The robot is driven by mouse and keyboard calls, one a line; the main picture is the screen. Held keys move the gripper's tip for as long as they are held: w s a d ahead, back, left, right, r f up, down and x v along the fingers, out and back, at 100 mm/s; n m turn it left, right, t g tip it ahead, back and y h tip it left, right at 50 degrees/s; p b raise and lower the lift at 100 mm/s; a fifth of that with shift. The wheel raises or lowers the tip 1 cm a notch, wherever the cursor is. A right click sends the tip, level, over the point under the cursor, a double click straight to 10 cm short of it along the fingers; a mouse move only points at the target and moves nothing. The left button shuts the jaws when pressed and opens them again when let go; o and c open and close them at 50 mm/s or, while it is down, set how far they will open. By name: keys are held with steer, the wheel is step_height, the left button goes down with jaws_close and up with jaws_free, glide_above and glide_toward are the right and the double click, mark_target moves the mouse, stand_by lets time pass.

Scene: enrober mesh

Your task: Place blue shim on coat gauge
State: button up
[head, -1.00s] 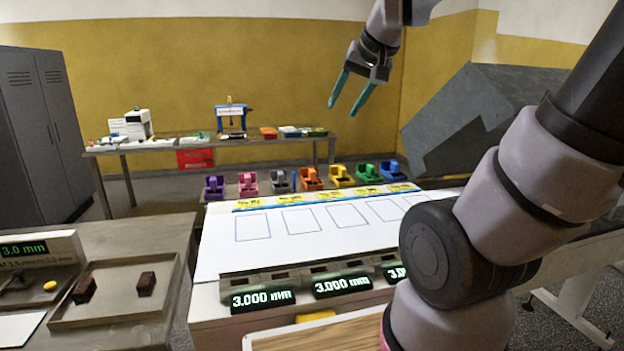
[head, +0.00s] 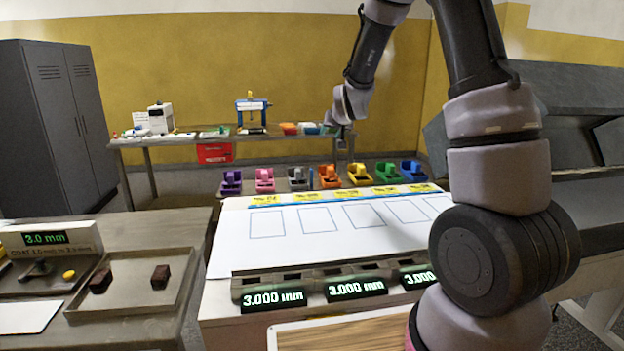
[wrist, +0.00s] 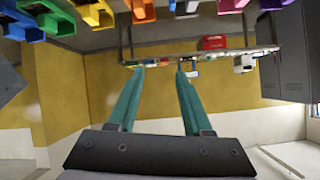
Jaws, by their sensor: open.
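The coat gauge (head: 85,240) stands on the left table, with a green "3.0 mm" display, a small dark piece on its plate and a yellow button. A row of coloured holders stands behind the white board; the rightmost is blue (head: 411,170). It also shows at the upper left of the upside-down wrist view (wrist: 10,24). I cannot make out a separate blue shim there. My gripper (head: 341,128) hangs in the air above and behind the row, well away from the gauge. In the wrist view its teal fingers (wrist: 162,68) are apart with nothing between them.
A tray (head: 170,300) with two dark brown blocks sits beside the gauge. The white board (head: 230,240) carries blue outlines and yellow labels, with "3.000 mm" displays (head: 357,288) in front. A back table (head: 180,139) holds small equipment. A grey cabinet (head: 60,120) stands left.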

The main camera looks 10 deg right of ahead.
mark_target(311, 177)
steer(key=w+a+f, duration=0.1)
steer(key=w+f, duration=0.1)
steer(key=f, duration=0.3)
steer(key=w+a+f+n+t, duration=0.1)
steer(key=w+f, duration=0.1)
steer(key=f, duration=0.3)
steer(key=w+a+f+n+t, duration=0.1)
steer(key=w+f, duration=0.2)
steer(key=f, duration=0.1)
steer(key=shift+a+f, duration=0.25)
steer(key=shift+f, duration=0.15)
steer(key=x, duration=1.1)
steer(key=shift+a, duration=0.15)
jaws_close()
